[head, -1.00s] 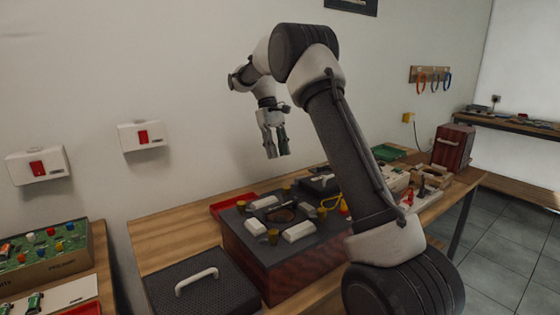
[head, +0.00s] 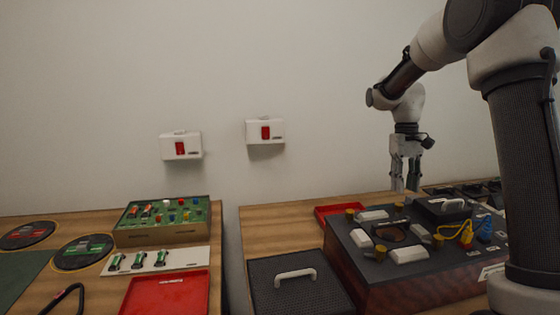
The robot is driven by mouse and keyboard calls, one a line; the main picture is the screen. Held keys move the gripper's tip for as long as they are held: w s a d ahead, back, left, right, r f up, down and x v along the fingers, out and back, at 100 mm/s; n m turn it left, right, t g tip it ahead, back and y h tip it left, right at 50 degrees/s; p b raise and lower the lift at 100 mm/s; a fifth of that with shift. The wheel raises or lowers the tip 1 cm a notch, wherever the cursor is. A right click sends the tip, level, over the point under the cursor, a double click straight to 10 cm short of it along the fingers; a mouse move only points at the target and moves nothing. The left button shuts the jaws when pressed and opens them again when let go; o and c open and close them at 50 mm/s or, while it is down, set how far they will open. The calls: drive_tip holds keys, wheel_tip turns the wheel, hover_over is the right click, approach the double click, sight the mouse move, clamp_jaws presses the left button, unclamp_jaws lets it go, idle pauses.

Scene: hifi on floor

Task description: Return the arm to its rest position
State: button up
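My gripper (head: 405,182) hangs from my raised arm at the right of the head view, fingers pointing down. Its two fingers stand apart with a gap between them, and I see nothing held. It is in front of the wall, behind and above the dark-topped wooden box (head: 365,283). My arm is bent, with its upper link along the right edge of the picture.
The box carries white blocks, yellow knobs and a yellow cable (head: 465,235). A black handled lid (head: 275,290) lies beside it. A red tray (head: 335,212) is behind. The left table holds a green board (head: 135,222) and a red tray (head: 165,294). Two white switch boxes (head: 180,155) hang on the wall.

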drive_tip(key=s+r+t, duration=0.3)
drive_tip(key=s+r, duration=0.1)
drive_tip(key=s, duration=1)
drive_tip(key=s+r+m+t, duration=0.1)
drive_tip(key=s+r+t, duration=0.2)
drive_tip(key=s, duration=1.2)
drive_tip(key=shift+s+d+r+t, duration=0.15)
drive_tip(key=shift+s+r+t, duration=0.05)
drive_tip(key=shift+r+t, duration=0.25)
drive_tip(key=shift+o, duration=0.3)
